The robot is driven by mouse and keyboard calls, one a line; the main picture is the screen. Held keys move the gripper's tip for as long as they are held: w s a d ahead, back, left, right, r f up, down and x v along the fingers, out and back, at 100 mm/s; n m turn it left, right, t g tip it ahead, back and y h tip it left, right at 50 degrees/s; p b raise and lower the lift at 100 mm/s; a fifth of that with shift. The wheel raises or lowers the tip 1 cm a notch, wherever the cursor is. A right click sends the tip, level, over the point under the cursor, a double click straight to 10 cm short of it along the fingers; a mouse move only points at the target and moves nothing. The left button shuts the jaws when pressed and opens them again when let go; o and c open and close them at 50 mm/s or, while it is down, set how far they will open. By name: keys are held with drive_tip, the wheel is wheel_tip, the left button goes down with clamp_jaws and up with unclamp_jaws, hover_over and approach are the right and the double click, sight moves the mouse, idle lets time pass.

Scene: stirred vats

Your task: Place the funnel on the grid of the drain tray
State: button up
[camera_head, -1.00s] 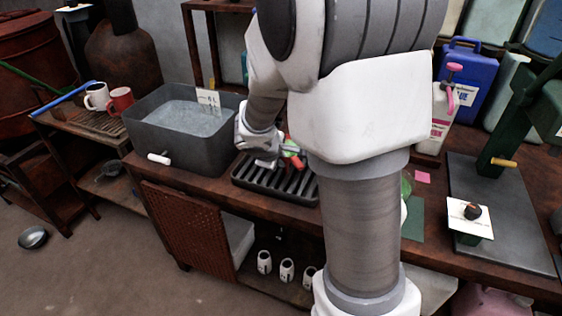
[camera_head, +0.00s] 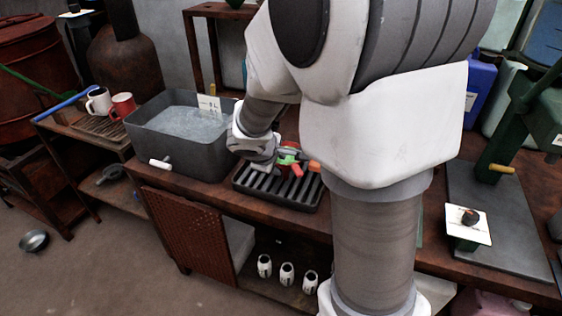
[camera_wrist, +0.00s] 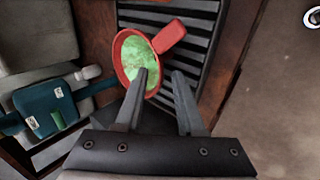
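The funnel (camera_wrist: 127,74) is red outside with a green inside and a red tab at its rim; in the wrist view it is over the dark slats of the drain tray (camera_wrist: 203,40). In the head view the funnel (camera_head: 288,152) shows as a small red and green patch above the drain tray (camera_head: 262,190), partly behind my arm. My gripper (camera_wrist: 160,75) is open, with its fingers clearly apart. The left fingertip overlaps the funnel's bowl; the right finger is beyond its rim. I cannot tell whether the funnel rests flat on the grid.
A grey vat of liquid (camera_head: 180,140) stands left of the tray. A teal object (camera_wrist: 45,108) with a label lies left in the wrist view. A green press (camera_head: 500,135) on a dark plate is at the right. White jars (camera_head: 287,273) stand on the shelf below.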

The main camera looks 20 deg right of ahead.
drive_tip(key=s+a+r+m+y+p, duration=0.1)
drive_tip(key=s+a+r+m, duration=0.3)
drive_tip(key=s+r, duration=0.4)
drive_tip(key=s+a+r+m+y+p, duration=0.1)
drive_tip(key=s+a+r+m+y, duration=0.3)
drive_tip(key=s, duration=0.9)
wheel_tip(320, 180, up, 4)
drive_tip(key=shift+s+a+f+m, duration=0.1)
drive_tip(key=shift+s+a+m, duration=0.2)
drive_tip(key=shift+a+m, duration=0.2)
wheel_tip(320, 180, up, 15)
drive_tip(key=p, duration=1.5)
